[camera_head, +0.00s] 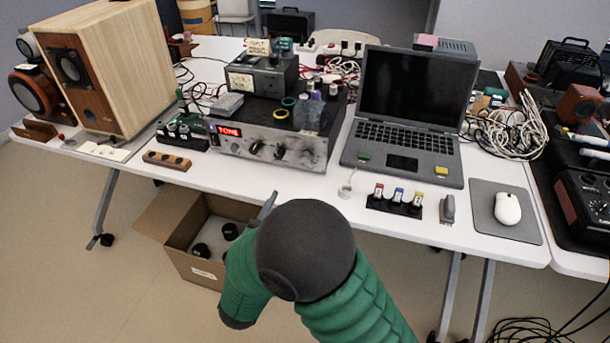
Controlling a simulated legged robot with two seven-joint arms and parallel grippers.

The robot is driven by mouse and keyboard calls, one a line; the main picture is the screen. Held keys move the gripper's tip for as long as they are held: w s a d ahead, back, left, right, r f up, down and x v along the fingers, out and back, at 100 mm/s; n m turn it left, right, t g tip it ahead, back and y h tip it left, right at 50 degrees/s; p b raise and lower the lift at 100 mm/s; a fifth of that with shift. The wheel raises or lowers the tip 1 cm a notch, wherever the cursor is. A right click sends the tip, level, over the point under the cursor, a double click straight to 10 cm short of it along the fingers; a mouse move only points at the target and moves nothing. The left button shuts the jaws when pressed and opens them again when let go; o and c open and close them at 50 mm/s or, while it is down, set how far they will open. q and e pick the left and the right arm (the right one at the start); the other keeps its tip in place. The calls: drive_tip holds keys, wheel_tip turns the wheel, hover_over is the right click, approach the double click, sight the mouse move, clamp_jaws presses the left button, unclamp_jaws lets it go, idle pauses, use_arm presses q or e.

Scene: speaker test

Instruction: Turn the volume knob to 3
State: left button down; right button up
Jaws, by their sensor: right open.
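A silver amplifier (243,146) stands near the front edge of the white table, with a lit red display (229,131) that seems to read "TONE". Several dark knobs, including a left knob (256,147) and a middle knob (280,152), sit on its front panel. Their markings are too small to read, so I cannot tell which is the volume knob or its setting. My right gripper (268,204) is open, mostly hidden behind my green arm; a grey finger shows at the table's front edge, below and apart from the knobs. My left gripper is out of view.
A wooden speaker (112,65) stands at the left. A laptop (412,100) is right of the amplifier, with a small switch block (396,203) before it and a mouse (507,208) further right. An open cardboard box (178,238) is on the floor.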

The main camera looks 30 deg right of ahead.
sight(305, 163)
drive_tip(key=b+x, duration=0.3)
drive_tip(key=x, duration=1.2)
drive_tip(key=shift+w+a, duration=0.2)
drive_tip(key=shift+a, duration=0.1)
drive_tip(key=shift+c, duration=0.5)
clamp_jaws()
